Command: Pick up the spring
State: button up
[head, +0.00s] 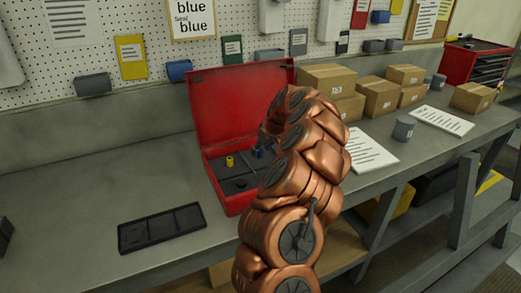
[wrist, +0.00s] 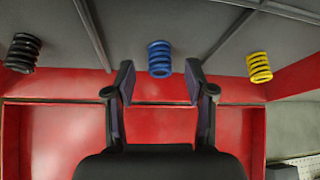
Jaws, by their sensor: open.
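Three coil springs stand in the open red case (head: 236,100) on the bench. In the wrist view a blue spring (wrist: 159,58) is centred, a black spring (wrist: 24,53) is at the left and a yellow spring (wrist: 259,66) at the right. The yellow one also shows in the head view (head: 230,161). My gripper (wrist: 160,80) is open and empty. The blue spring appears in line with the gap between its fingertips; I cannot tell whether it is between them. My arm hides the right part of the case in the head view.
A black divided tray (head: 161,229) lies on the bench at front left. Cardboard boxes (head: 382,98), papers (head: 372,152) and a grey cup (head: 404,128) are to the right. A wall sign (head: 192,17) reads "blue".

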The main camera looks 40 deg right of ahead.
jog(key=shift+w+f, duration=0.25)
jog(key=shift+f, duration=0.35)
grip_shut()
jog(key=shift+r, duration=0.1)
